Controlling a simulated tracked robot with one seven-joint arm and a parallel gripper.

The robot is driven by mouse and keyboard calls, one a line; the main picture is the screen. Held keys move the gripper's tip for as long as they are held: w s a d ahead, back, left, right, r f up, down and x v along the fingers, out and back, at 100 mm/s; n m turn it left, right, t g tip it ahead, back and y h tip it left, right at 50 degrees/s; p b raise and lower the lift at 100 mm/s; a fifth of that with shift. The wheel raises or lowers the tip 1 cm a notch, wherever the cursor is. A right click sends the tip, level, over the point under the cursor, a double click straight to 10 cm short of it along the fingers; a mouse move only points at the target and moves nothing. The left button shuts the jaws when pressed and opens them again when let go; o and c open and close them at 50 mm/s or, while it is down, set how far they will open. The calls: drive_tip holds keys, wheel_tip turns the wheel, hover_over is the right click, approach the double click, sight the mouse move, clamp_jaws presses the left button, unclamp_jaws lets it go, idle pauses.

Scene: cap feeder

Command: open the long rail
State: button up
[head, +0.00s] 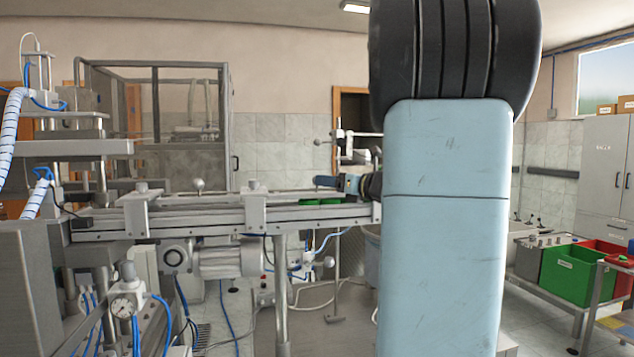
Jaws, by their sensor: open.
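The long rail (205,218) runs level along the top of the feeder track, from the machine at left toward the right, where my arm hides its end. Brackets with knobs stand over it. My gripper (322,182) shows small above the right part of the track, pointing left, with its blue body behind the fingers. It looks apart from the rail, and nothing shows between the fingers. It is open, though the gap is too small to see clearly.
Green caps or parts (335,201) lie on the track below my gripper. A motor (228,262) hangs under the track. A caged machine (165,120) stands behind. A green bin (578,275) and red bin (608,256) stand at right. My arm blocks the right-centre view.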

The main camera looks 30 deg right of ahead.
drive_tip(key=shift+x, duration=2.65)
clamp_jaws()
